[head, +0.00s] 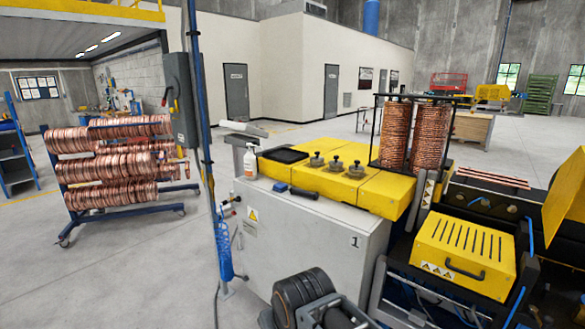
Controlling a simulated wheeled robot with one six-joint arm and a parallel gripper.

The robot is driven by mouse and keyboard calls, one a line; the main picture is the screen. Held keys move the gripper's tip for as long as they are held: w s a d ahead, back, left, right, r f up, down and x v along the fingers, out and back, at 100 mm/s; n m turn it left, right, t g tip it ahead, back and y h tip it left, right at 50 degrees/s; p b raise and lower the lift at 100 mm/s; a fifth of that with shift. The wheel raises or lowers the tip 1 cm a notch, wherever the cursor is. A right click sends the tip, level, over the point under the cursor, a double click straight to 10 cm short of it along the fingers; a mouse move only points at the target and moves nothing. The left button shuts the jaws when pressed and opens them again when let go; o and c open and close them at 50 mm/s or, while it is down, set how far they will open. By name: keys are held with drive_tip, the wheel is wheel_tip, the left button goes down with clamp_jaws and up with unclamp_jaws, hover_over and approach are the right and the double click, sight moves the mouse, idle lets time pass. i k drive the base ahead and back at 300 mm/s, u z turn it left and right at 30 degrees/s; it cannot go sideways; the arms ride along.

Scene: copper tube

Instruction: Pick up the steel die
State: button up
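Three small round grey metal pieces with knobbed tops stand in a row on the yellow top (375,190) of a light grey machine cabinet. They are the left piece (317,159), the middle piece (336,164) and the right piece (356,170). They look like steel dies, but I cannot tell which one the task means. They stand upright and apart from each other, with nothing covering them.
A black tray (285,155), a spray bottle (250,161) and a blue-and-black hand tool (303,193) are near the dies. Copper coils (397,135) stand behind right. A blue post (205,130) and copper rack (110,165) are left.

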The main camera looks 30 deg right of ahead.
sight(316, 162)
drive_tip(key=u, duration=0.65)
drive_tip(key=i, duration=1.75)
drive_tip(key=z, duration=1.15)
drive_tip(key=i, duration=0.75)
drive_tip(key=z, duration=0.95)
drive_tip(key=i, duration=0.55)
drive_tip(key=u, duration=0.05)
